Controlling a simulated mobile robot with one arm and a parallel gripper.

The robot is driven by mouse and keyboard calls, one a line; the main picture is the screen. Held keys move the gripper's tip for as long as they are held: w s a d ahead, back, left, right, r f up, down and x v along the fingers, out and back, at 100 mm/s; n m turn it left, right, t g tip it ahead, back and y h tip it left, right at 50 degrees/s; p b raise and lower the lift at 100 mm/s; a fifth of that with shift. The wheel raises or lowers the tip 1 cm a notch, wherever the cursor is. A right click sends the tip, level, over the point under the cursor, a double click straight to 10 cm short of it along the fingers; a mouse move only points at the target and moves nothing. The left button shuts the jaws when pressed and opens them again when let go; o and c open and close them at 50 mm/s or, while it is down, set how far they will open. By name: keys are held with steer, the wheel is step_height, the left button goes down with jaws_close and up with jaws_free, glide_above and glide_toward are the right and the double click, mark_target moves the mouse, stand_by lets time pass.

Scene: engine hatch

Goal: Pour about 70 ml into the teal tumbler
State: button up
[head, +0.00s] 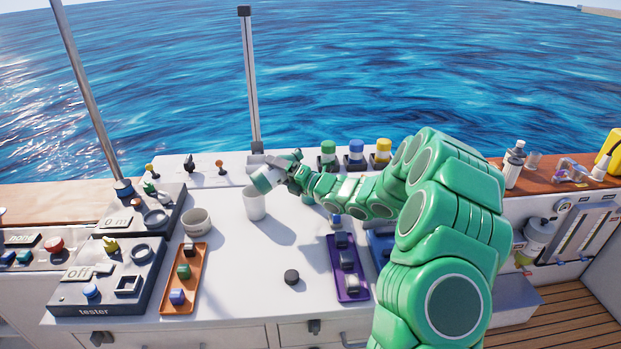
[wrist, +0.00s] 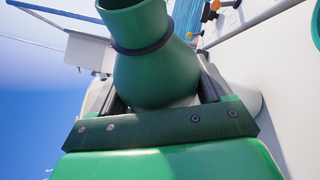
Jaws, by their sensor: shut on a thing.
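My gripper (head: 288,178) is shut on a green container (wrist: 145,65) with a dark ring around its narrowing neck. In the head view the held container (head: 267,179) looks pale and green and is tilted, its lower end to the left. That end is right above a pale tumbler (head: 254,206), which stands upright on the white worktop. Its colour looks white, and I cannot make out a clearly teal tumbler. I cannot see any liquid stream or the level inside the tumbler. A pale ribbed cup (head: 196,222) stands to its left.
An orange tray (head: 178,297) and a grey tester panel (head: 100,283) lie left. A purple tray (head: 352,292) is right, under my arm. A dark round piece (head: 291,276) lies front centre. Green, blue and yellow-topped containers (head: 356,152) line the back. The front middle is mostly clear.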

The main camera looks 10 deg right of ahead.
mark_target(281, 176)
steer(key=shift+d+r+n, duration=0.1)
steer(key=shift+r+n, duration=0.2)
steer(key=shift+r, duration=0.1)
steer(key=shift+r, duration=0.15)
stand_by(1.5)
steer(key=shift+w+d+r+n+h, duration=0.15)
steer(key=shift+r+n+h, duration=0.15)
steer(key=shift+n, duration=0.2)
steer(key=n, duration=0.1)
steer(key=f, duration=0.1)
steer(key=n+g+h, duration=0.1)
steer(key=shift+w+d+f+n, duration=0.25)
steer(key=shift+d+n, duration=0.05)
steer(key=shift+d, duration=0.05)
steer(key=shift+w+d+r+n+h, duration=0.1)
steer(key=shift+d+r+n+h, duration=0.1)
steer(key=shift+n+h, duration=0.45)
steer(key=n, duration=0.1)
steer(key=n+h, duration=0.1)
steer(key=n, duration=0.1)
steer(key=shift+a+r, duration=0.1)
steer(key=shift+a, duration=0.3)
steer(key=shift+a+n+h, duration=0.1)
steer(key=shift+n+h, duration=0.45)
steer(key=shift+h, duration=0.1)
steer(key=shift+f+n+h, duration=0.6)
steer(key=shift+f, duration=1.15)
